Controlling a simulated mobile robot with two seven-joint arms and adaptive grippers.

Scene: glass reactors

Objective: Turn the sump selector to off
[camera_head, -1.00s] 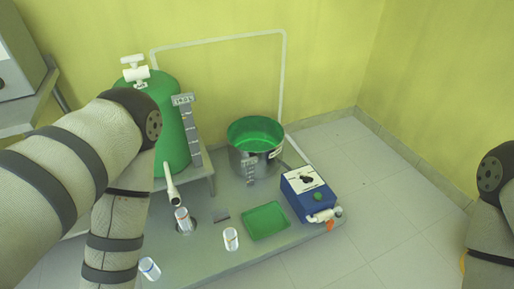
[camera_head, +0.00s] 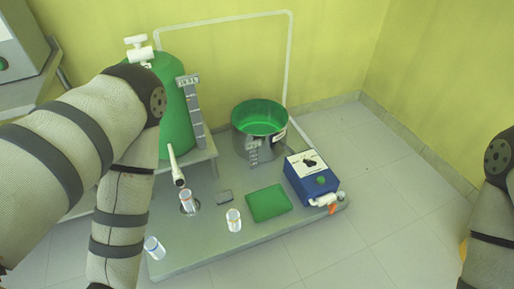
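A blue control box (camera_head: 316,188) stands at the right end of the grey platform. Its white top panel (camera_head: 298,168) carries a dark knob (camera_head: 310,162), which looks like the sump selector. The knob is too small for me to read its setting or the labels. A round green button (camera_head: 321,181) sits on the same box, in front of the knob. My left arm fills the left side of the view, and its gripper is out of frame. My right arm shows at the right edge, and its gripper is also out of frame. Neither arm is near the box.
A steel sump pot (camera_head: 259,137) with a green interior stands behind the box. A green tank (camera_head: 176,118) stands at left, partly behind my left arm. Floor right of the platform (camera_head: 296,227) is clear.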

